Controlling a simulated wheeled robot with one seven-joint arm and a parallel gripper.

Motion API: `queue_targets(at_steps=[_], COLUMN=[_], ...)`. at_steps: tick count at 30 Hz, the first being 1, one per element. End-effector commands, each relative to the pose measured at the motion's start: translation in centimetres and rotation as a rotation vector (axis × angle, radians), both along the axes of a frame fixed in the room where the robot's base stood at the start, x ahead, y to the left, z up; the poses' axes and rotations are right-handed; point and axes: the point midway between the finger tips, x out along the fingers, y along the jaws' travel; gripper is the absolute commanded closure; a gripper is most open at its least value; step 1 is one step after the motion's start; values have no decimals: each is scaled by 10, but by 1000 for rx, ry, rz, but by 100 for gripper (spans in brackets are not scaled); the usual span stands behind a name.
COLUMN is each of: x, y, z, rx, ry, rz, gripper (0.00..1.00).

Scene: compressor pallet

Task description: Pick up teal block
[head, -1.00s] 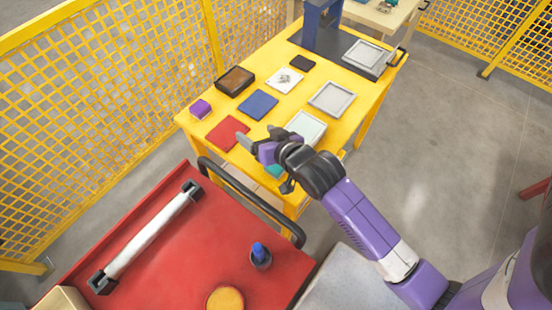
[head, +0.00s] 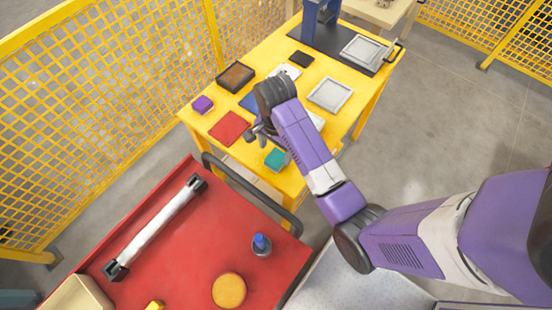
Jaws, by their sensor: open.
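The teal block (head: 275,157) lies near the front edge of the yellow table (head: 230,160), in the head view. My gripper (head: 264,146) is open, over the table just behind the block. One dark finger shows to the block's upper left. The other finger is hard to make out. I cannot tell whether the gripper touches the block. The block shows clear of the jaws for the most part, and nothing is seen held.
A red pad (head: 229,128), a purple block (head: 203,104), a brown tray (head: 235,76) and a grey tray (head: 330,94) lie on the table. My arm partly hides a blue pad (head: 248,101). A red cart (head: 185,245) with a black handle (head: 248,190) stands in front.

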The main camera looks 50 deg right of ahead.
Motion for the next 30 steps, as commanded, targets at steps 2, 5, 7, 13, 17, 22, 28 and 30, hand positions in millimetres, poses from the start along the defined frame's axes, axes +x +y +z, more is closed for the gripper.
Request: queue_targets(at_steps=[2, 5, 7, 13, 17, 22, 28, 30], x=[-1, -2, -2, -2, -1, -1, -1, -1], y=[0, 0, 0, -1, -1, -1, -1, -1], z=[-7, -18, -28, -52, -56, -56, -56, -56], rx=[1, 1, 1, 0, -1, -1, -1, -1], ry=[2, 3, 2, 0, -3, -3, -3, -3], rz=[1, 2, 2, 2, 2, 3, 3, 3], gripper=[25, 25, 25, 25, 25, 28, 68, 82])
